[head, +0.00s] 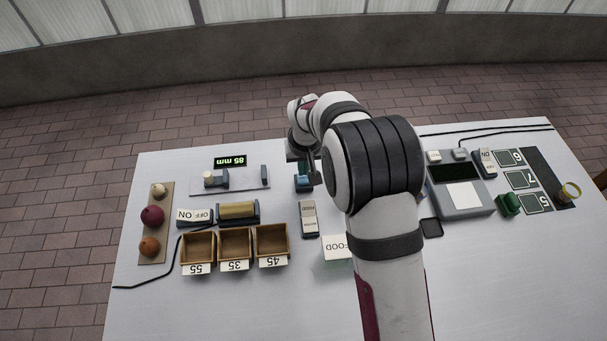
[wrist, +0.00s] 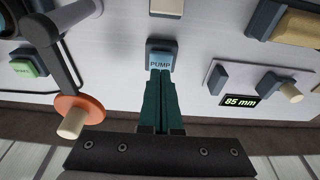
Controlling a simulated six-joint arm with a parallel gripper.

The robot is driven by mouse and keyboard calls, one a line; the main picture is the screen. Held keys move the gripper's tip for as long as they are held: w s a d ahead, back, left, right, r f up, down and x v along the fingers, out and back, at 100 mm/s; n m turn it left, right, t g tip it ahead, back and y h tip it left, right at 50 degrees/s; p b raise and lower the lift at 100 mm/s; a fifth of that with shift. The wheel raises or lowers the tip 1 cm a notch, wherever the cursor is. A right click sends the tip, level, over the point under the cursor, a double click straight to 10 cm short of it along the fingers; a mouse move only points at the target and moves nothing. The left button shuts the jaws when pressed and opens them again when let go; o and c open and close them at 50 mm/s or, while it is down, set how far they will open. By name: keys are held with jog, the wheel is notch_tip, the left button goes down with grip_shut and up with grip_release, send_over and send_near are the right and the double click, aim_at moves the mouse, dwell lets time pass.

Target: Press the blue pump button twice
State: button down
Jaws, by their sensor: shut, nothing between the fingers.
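The blue pump button (wrist: 161,59), labelled PUMP, sits on a dark housing on the table. It also shows in the head view as a small blue block (head: 303,183) left of my arm. My gripper (wrist: 160,72) has two dark green fingers closed together with nothing between them. In the wrist view the fingertips lie at the lower edge of the button's face. I cannot tell whether they touch it. In the head view my gripper (head: 304,166) is partly hidden by my wrist and sits just over the back of the button.
A gauge with an 85 mm display (head: 231,161) stands left of the button. A labelled switch (head: 309,218) is in front of it. A lever with an orange disc (wrist: 80,113) and a green button (wrist: 29,65) are close by in the wrist view. Numbered wooden bins (head: 235,246) stand front left.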

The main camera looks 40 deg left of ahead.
jog(key=shift+f, duration=1)
jog(key=shift+r, duration=1.1)
jog(key=shift+r, duration=3)
